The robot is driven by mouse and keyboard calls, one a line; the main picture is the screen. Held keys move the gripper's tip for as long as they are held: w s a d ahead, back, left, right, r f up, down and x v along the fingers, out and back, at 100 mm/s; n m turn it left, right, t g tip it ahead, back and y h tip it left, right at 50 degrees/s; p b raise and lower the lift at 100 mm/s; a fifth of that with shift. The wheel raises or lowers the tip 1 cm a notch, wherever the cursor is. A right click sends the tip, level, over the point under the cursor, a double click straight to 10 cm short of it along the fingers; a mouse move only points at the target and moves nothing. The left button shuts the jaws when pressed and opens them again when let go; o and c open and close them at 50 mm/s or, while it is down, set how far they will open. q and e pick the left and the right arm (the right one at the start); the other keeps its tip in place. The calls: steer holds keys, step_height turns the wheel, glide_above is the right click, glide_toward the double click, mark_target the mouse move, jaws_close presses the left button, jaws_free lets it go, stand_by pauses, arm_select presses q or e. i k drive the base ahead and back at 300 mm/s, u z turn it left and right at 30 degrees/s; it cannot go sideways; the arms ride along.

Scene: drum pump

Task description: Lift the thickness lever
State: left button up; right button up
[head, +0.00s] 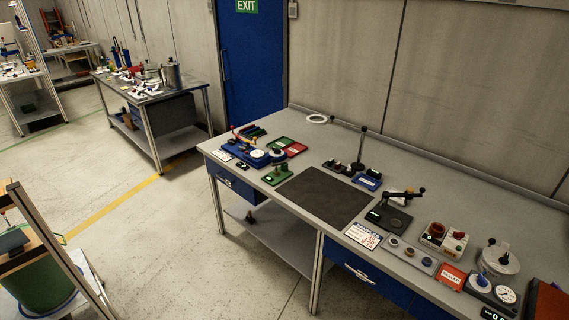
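A small black stand (389,216) with a raised arm and dark knob (421,190) is on the long grey bench, right of the dark mat. A small dial device on a green base (277,174) is on the bench left of the mat. A tall thin black post (361,146) rises behind the mat. I cannot tell for sure which of these carries the thickness lever. Neither of my grippers is in view, and nothing in view touches these devices.
The long bench (230,160) stands against the wall, with a bare dark mat (325,194) in its middle. A control box with a red button (437,231) and a pair of dials (492,291) are at the right. A green drum (35,288) stands at the lower left. Open floor lies between.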

mark_target(274, 160)
steer(key=u, duration=0.05)
steer(key=i, duration=0.95)
steer(key=z, duration=0.5)
steer(key=i, duration=1.45)
steer(key=z, duration=0.5)
